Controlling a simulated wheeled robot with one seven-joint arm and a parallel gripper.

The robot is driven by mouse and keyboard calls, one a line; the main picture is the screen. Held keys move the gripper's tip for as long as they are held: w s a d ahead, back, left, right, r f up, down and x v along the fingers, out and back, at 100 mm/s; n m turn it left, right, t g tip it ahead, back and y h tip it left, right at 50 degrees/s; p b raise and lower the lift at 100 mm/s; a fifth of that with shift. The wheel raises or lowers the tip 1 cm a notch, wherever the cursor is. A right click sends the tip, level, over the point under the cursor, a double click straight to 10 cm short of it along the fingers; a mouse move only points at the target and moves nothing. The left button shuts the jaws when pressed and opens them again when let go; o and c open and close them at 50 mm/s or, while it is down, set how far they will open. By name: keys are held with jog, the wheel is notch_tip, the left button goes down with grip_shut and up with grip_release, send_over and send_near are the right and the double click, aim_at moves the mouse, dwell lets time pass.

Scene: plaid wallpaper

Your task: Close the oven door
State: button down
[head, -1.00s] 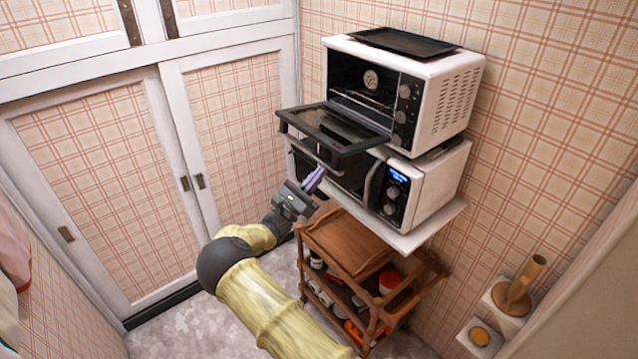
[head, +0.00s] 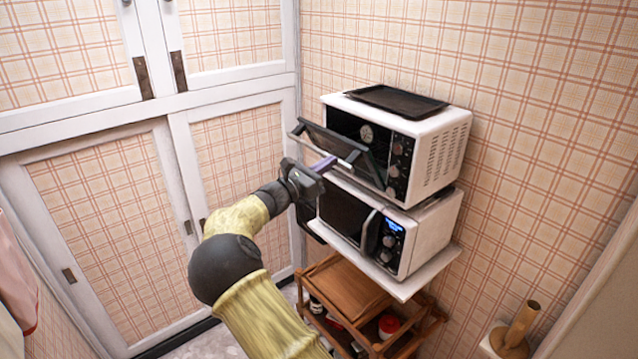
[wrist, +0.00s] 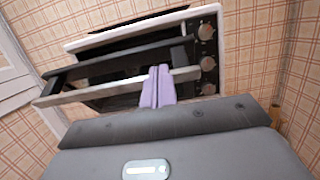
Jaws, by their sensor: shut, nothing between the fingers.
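The white oven (head: 428,150) stands on top of a microwave, and its knobs show at the right of its front. Its dark glass door (head: 345,150) is hinged at the bottom and tilted up, partly open, with a gap to the oven's front. The door also shows in the wrist view (wrist: 120,72), with its pale handle bar across it. My gripper (head: 325,163) has its purple fingers shut together and empty. The fingers (wrist: 157,85) are at the outer side of the door, overlapping the handle bar in the wrist view; I cannot tell whether they touch it.
A white microwave (head: 420,240) sits on a white shelf (head: 415,284) below the oven. A dark tray (head: 398,101) lies on the oven's top. A wooden cart (head: 345,288) stands beneath. White cupboard doors (head: 100,200) are at the left.

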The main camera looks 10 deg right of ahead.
aim_at(343, 139)
jog(key=d+r, duration=0.1)
jog(key=w+d+r, duration=0.1)
jog(key=d+r, duration=0.1)
jog(key=w+d+r, duration=0.1)
jog(key=r, duration=0.1)
jog(key=shift+w+d, duration=0.15)
jog(key=shift+w, duration=0.1)
jog(key=shift+w+d+r, duration=0.15)
jog(key=shift+w+d, duration=0.1)
jog(key=shift+s+a, duration=0.1)
jog(key=shift+r, duration=0.1)
dwell(0.6)
